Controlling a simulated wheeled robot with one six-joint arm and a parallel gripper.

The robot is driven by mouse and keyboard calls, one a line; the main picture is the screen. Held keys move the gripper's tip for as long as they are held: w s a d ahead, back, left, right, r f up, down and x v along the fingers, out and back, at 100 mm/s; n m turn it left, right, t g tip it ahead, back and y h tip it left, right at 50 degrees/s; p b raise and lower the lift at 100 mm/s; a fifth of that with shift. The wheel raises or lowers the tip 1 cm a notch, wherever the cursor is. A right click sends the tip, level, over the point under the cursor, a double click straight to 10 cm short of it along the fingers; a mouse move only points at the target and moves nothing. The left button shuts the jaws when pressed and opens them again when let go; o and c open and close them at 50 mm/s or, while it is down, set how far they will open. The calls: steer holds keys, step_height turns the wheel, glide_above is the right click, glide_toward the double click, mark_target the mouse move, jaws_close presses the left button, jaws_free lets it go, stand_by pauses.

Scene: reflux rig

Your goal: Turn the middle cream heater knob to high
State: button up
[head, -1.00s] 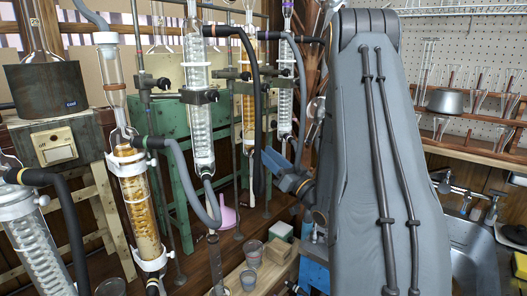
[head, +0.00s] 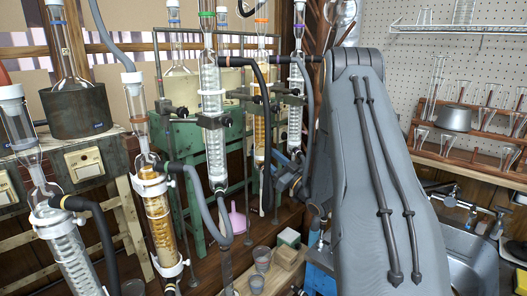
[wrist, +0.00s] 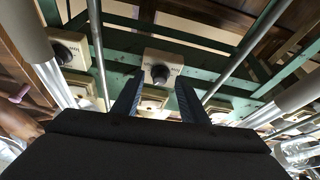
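In the wrist view, a cream heater box with a round black knob (wrist: 160,73) sits on a green frame, ahead of my fingertips and between them. Its setting is too small to read. A second cream box with a dark knob (wrist: 64,53) is to the left. My gripper (wrist: 157,88) has two blue fingers set wide apart, with nothing between them and the knob beyond, not touching. In the head view, my gripper (head: 284,160) is small, among the hoses and glassware in front of the green frame (head: 185,137); the knob is hidden there.
Glass condensers (head: 212,110) and dark hoses (head: 262,95) hang close to my arm. Metal rods (wrist: 97,45) cross the wrist view beside the boxes. Cups (head: 262,258) stand on the wooden bench below. A sink (head: 468,255) is at the right.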

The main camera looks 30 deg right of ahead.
steer(key=shift+w+a+r, duration=0.1)
steer(key=shift+w, duration=0.15)
jaws_close()
steer(key=shift+a+m+t+h+p, duration=0.15)
steer(key=shift+m+h, duration=0.4)
steer(key=shift+m, duration=0.65)
steer(key=shift+m+t+h+p, duration=0.25)
steer(key=shift+m+h, duration=0.3)
steer(key=shift+m, duration=0.65)
jaws_free()
steer(key=shift+s, duration=0.1)
